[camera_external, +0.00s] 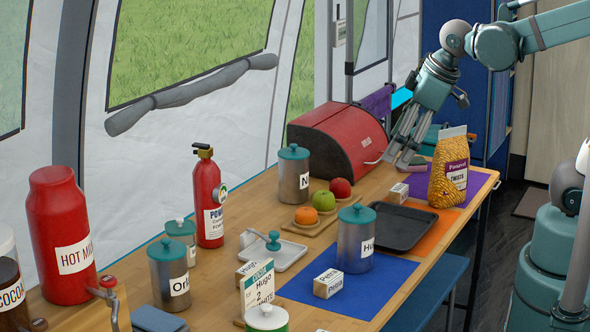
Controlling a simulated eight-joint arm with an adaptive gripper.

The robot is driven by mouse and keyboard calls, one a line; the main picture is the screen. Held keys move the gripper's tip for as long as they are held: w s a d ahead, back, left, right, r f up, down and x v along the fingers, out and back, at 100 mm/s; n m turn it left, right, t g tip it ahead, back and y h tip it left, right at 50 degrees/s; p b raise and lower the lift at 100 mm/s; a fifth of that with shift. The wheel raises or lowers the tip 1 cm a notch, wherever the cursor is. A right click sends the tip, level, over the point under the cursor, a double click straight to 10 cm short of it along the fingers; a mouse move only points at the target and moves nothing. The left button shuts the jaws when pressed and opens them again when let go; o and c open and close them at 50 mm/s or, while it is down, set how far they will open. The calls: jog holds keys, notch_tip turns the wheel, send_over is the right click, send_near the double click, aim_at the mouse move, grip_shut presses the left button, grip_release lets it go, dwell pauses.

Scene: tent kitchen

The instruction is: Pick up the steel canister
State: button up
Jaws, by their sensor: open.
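Three steel canisters with teal lids stand upright on the wooden table in the external view. One, labelled "N..." (294,178), is at the back in front of the red bread box. One, labelled "Hu..." (352,248), is on the blue mat. One, labelled "Orl..." (168,282), is at the front left. My gripper (393,158) is open and empty, pointing down above the far right part of the table. It is to the right of the back canister and behind the one on the blue mat, apart from all three.
A red bread box (340,140), a chips bag (447,175) and a black tray (404,224) are near my gripper. Fruit, including a green apple (324,201), sits on a board. A red extinguisher (207,198) and a red flask (62,235) stand at left. Name cards (328,284) lie around.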

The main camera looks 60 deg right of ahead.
aim_at(357, 204)
jog(key=w+f+n+g, duration=0.1)
jog(key=w+f+n, duration=0.2)
jog(key=f+n, duration=0.1)
jog(key=w+a+f+n+g+p, duration=0.1)
jog(key=w+f+n+g, duration=0.1)
jog(key=w+f+n, duration=0.1)
jog(key=w+f+n+g+p, duration=0.1)
jog(key=w+f+n+g, duration=0.1)
jog(key=f+n, duration=0.3)
jog(key=shift+w+a+f+n, duration=0.15)
jog(key=shift+w+f+n, duration=0.1)
jog(key=shift+f, duration=0.3)
jog(key=shift+w+a+f+n, duration=0.1)
jog(key=shift+w+f+n, duration=0.1)
jog(key=shift+f, duration=0.35)
jog(key=shift+w+f+n, duration=0.15)
jog(key=shift+f+n, duration=0.3)
jog(key=shift+f, duration=0.4)
jog(key=shift+f, duration=0.15)
jog(key=shift+f, duration=1.15)
jog(key=shift+f+b, duration=0.15)
jog(key=shift+b, duration=0.15)
jog(key=shift+f+b, duration=0.7)
jog(key=shift+f, duration=1.75)
jog(key=shift+c, duration=0.4)
jog(key=c, duration=1.5)
